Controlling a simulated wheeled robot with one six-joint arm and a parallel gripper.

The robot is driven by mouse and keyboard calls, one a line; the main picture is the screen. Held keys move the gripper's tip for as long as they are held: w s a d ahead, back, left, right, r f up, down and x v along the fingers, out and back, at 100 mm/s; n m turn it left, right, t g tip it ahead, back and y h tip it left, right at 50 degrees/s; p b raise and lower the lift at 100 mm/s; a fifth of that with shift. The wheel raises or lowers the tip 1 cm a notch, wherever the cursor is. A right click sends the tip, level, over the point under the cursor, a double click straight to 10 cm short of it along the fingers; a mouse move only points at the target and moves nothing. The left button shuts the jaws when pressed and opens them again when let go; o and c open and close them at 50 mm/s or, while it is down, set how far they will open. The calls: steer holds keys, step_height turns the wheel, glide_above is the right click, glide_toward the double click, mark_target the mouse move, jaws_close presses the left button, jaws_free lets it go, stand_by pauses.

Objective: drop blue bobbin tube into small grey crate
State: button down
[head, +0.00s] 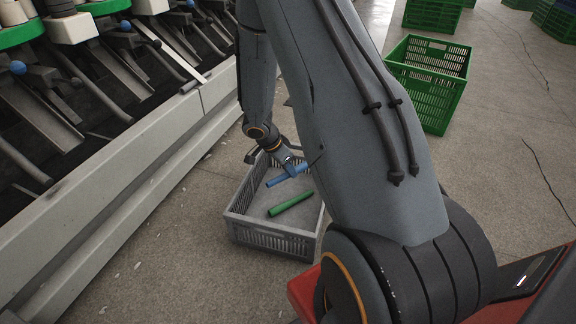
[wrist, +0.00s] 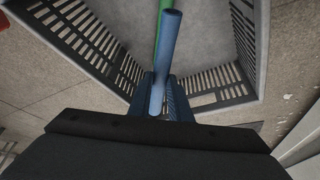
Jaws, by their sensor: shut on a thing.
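The blue bobbin tube (head: 287,175) is held in my gripper (head: 289,163) above the small grey crate (head: 270,239). In the wrist view the blue tube (wrist: 166,58) sticks out from between the blue fingers of my gripper (wrist: 160,98), which are shut on it. The crate's slotted walls (wrist: 105,72) show on both sides of the tube there. A green tube (head: 290,204) lies on the crate floor; part of it shows behind the blue tube in the wrist view (wrist: 164,8). My arm hides part of the crate's right side.
The cone winder's grey base (head: 130,215) runs along the left, close to the crate. A large green crate (head: 428,85) stands on the floor at the right, with more green crates behind. Floor in front of the grey crate is clear.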

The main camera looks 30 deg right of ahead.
steer(key=shift+f, duration=0.55)
steer(key=c, duration=1.6)
jaws_free()
steer(key=shift+o, duration=0.2)
steer(key=shift+r, duration=0.1)
steer(key=p+v, duration=0.3)
steer(key=v, duration=0.4)
steer(key=shift+a+r, duration=0.25)
steer(key=shift+r, duration=0.05)
